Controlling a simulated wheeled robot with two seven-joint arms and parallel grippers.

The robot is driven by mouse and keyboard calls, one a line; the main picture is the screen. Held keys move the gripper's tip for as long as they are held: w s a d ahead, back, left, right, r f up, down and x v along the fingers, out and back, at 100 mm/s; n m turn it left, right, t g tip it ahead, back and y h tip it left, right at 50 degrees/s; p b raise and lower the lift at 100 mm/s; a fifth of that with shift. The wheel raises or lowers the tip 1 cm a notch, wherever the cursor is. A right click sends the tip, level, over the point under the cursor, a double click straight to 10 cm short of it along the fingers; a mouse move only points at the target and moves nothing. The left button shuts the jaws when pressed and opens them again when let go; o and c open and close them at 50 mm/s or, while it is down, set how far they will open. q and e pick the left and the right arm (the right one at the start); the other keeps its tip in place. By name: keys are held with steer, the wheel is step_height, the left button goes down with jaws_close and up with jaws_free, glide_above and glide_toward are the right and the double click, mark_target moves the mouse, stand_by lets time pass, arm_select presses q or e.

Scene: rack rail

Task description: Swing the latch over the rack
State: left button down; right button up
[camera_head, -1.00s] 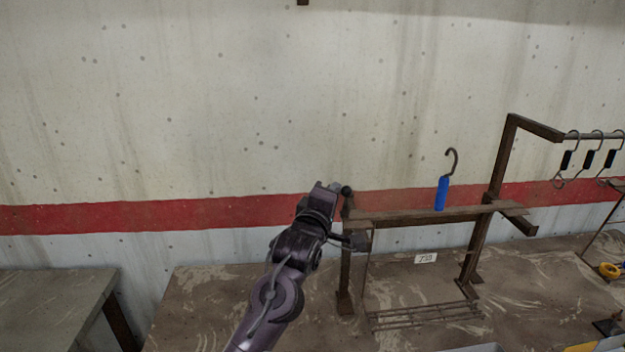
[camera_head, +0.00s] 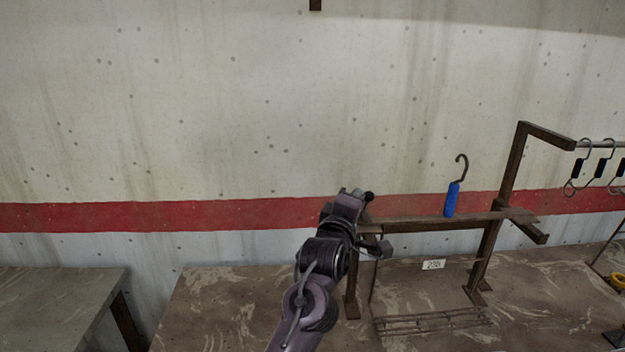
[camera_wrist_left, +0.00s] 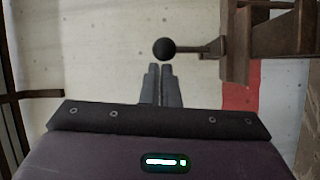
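The latch's black ball knob (camera_wrist_left: 164,49) is just beyond my left fingertips in the left wrist view, with a short stem running right to the brown rack (camera_wrist_left: 284,35). In the head view the knob (camera_head: 369,196) shows beside my left gripper (camera_head: 352,194), at the left end of the rack's crossbar (camera_head: 430,224). My left fingers (camera_wrist_left: 160,68) are together with only a thin gap and nothing between them. Whether they touch the knob I cannot tell. The latch's pivot is mostly hidden by my gripper. My right gripper is out of view.
A blue-handled hook (camera_head: 452,198) stands at the crossbar. Several hooks (camera_head: 601,168) hang from a rod at the right. A wire shelf (camera_head: 432,320) and a small label (camera_head: 433,265) are lower on the rack. The workbench (camera_head: 225,310) is clear at left.

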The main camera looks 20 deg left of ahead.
arm_select(q)
steer(key=shift+d, duration=0.55)
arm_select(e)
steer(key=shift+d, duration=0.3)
arm_select(q)
steer(key=shift+s+f, duration=0.1)
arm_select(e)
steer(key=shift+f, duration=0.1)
arm_select(q)
steer(key=shift+s+f+b, duration=0.15)
steer(key=shift+f+b, duration=0.1)
steer(key=shift+b, duration=0.1)
steer(key=s+a+b, duration=0.1)
steer(key=s+b, duration=0.1)
steer(key=s, duration=0.5)
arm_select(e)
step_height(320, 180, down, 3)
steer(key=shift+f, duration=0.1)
arm_select(q)
steer(key=shift+s+r, duration=0.1)
steer(key=shift+s, duration=0.05)
